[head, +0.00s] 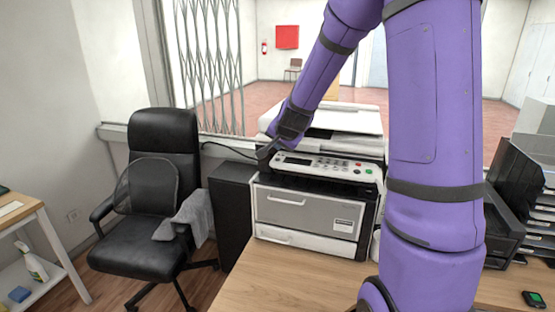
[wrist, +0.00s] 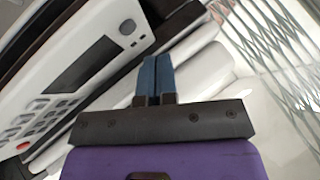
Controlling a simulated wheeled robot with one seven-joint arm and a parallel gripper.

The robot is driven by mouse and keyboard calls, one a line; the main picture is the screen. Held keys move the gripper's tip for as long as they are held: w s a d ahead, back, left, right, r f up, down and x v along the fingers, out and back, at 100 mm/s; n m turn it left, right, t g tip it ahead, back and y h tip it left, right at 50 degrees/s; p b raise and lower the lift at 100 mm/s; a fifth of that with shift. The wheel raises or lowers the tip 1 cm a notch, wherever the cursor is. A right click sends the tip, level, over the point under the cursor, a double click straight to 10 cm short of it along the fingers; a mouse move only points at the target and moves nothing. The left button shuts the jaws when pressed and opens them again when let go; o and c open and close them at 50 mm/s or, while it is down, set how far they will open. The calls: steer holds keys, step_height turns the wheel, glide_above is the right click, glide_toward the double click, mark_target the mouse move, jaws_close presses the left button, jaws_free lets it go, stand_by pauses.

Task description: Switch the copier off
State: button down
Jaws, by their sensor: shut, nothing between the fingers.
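The copier (head: 305,210) is white and grey with a dark band under its lid and stands on the wooden counter. Its control panel (head: 340,168) faces me, with a dark display at the left and coloured buttons at the right end. In the wrist view the panel (wrist: 60,110) fills the left side, with the display, a keypad, a red button (wrist: 22,146) and a round button (wrist: 127,27) at the far end. My gripper (head: 263,156) is at the panel's left end; its blue fingers (wrist: 157,62) are shut and empty. I cannot tell whether they touch the copier.
A black office chair (head: 150,200) with a grey cloth (head: 190,215) stands left of a dark cabinet (head: 232,205). Black paper trays (head: 515,200) are at the right of the counter (head: 270,280). A folding lattice gate (head: 210,65) is behind. The counter's front is clear.

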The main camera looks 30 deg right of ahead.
mark_target(280, 159)
steer(key=shift+r, duration=2.3)
